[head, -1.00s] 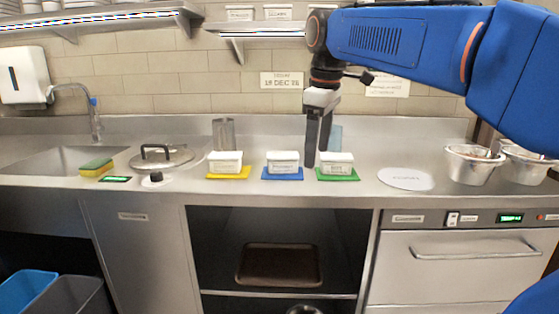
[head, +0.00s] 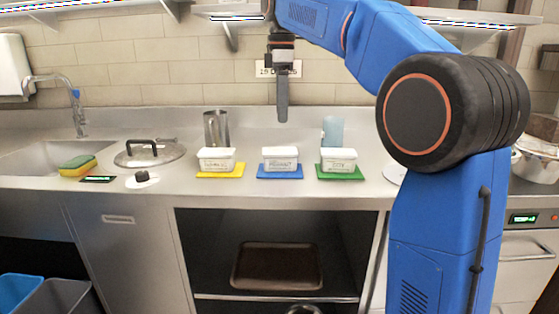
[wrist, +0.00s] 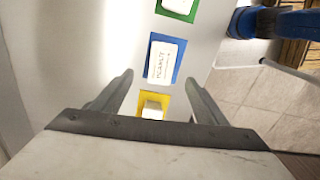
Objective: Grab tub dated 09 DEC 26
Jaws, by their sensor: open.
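Three white lidded tubs stand in a row on the steel counter in the head view. The left tub (head: 216,160) is on a yellow mat (head: 232,176), the middle tub (head: 280,159) on a blue mat (head: 268,174), and the right tub (head: 338,159) on a green mat (head: 352,177). Their front labels carry print, but I cannot read any date. My gripper (head: 282,112) hangs above and behind the middle tub, pointing down and clear of it. In the wrist view my gripper (wrist: 159,78) is open and empty, with the middle tub (wrist: 161,58) ahead of its fingertips.
A metal cup (head: 216,128) and a blue cup (head: 336,131) stand behind the row. A pot lid (head: 150,153), a sponge (head: 78,165) and a sink lie to the left. A wall sign (head: 264,72) is partly hidden by my gripper. Counter in front of the mats is clear.

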